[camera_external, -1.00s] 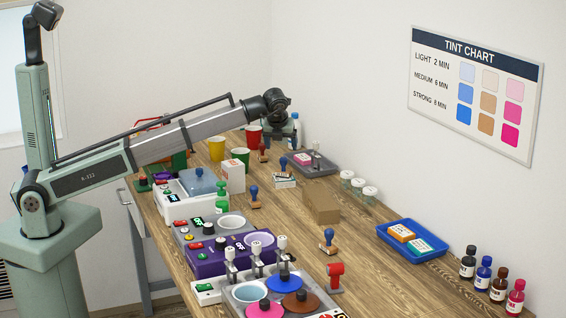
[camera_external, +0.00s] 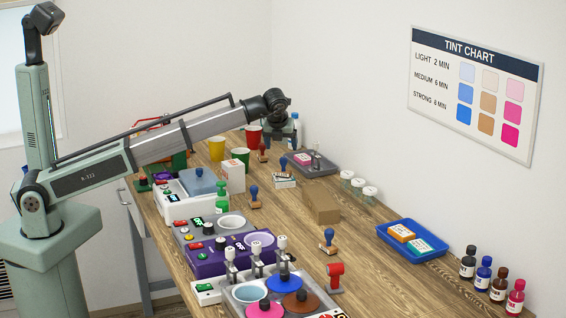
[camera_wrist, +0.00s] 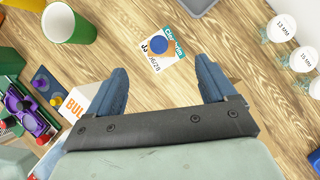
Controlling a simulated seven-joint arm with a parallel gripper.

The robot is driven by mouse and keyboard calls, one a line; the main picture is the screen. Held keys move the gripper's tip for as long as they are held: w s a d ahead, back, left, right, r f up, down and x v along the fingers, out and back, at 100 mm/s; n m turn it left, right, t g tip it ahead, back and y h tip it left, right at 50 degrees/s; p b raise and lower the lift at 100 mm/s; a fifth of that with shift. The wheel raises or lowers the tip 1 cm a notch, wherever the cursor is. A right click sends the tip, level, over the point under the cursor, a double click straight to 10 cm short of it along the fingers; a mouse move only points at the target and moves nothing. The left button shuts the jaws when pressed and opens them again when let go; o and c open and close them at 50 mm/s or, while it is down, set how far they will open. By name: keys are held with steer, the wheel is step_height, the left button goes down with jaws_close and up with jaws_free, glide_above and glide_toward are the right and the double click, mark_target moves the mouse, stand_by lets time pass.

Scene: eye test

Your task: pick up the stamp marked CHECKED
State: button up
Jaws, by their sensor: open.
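Between my gripper's two blue fingers (camera_wrist: 161,64), a little ahead of the tips in the wrist view, is a stamp with a round blue handle (camera_wrist: 159,44). It is seen from above, over a white piece with a teal strip and dark characters; I cannot read CHECKED surely. It seems to be the blue-handled stamp (camera_external: 283,166) at mid-table in the outside view. The fingers are apart, empty and not touching it. Other blue-handled stamps, one (camera_external: 254,196) nearer the white box and one (camera_external: 327,240) nearer the front, show no readable marking.
A green cup (camera_wrist: 68,22) and a white box (camera_external: 233,178) stand to the left. A grey tray (camera_external: 325,167) is behind. Lidded jars (camera_wrist: 284,26) stand to the right, and a brown box (camera_external: 322,204) in front. Bare wood surrounds the stamp.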

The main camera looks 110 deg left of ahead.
steer(key=c, duration=0.4)
steer(key=shift+r, duration=0.1)
